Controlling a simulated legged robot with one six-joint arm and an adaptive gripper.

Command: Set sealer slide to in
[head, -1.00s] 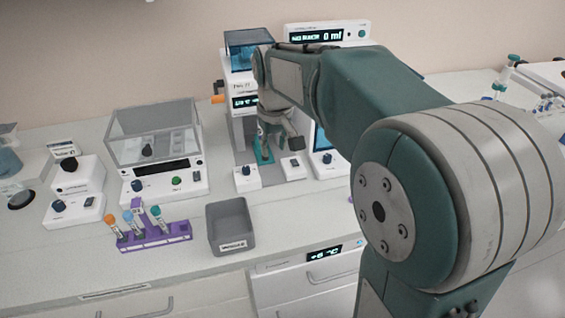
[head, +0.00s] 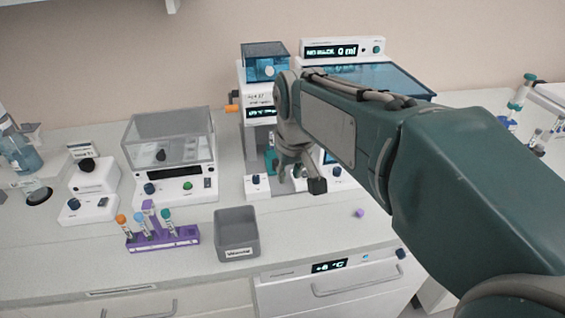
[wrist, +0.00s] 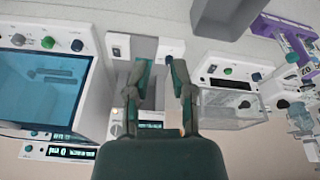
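The sealer (head: 258,92) is a tall white unit with a blue-lidded top, an orange side knob and a lit display. It stands at the back middle of the bench. Its teal slide (head: 270,160) sits low in the grey bay, partly hidden by my gripper in the head view. The teal slide also shows in the wrist view (wrist: 146,86), between my fingers and nearer the left one. My gripper (head: 302,180) is in front of the sealer, at its right side. In the wrist view my gripper (wrist: 155,75) has its fingers apart, with no object visibly clamped.
A clear-lidded device (head: 170,150) stands left of the sealer. A purple tube rack (head: 160,238) and grey bin (head: 236,234) stand in front. A blue-topped unit (head: 385,78) is at the right, partly behind my arm. A small purple piece (head: 359,213) lies on open bench.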

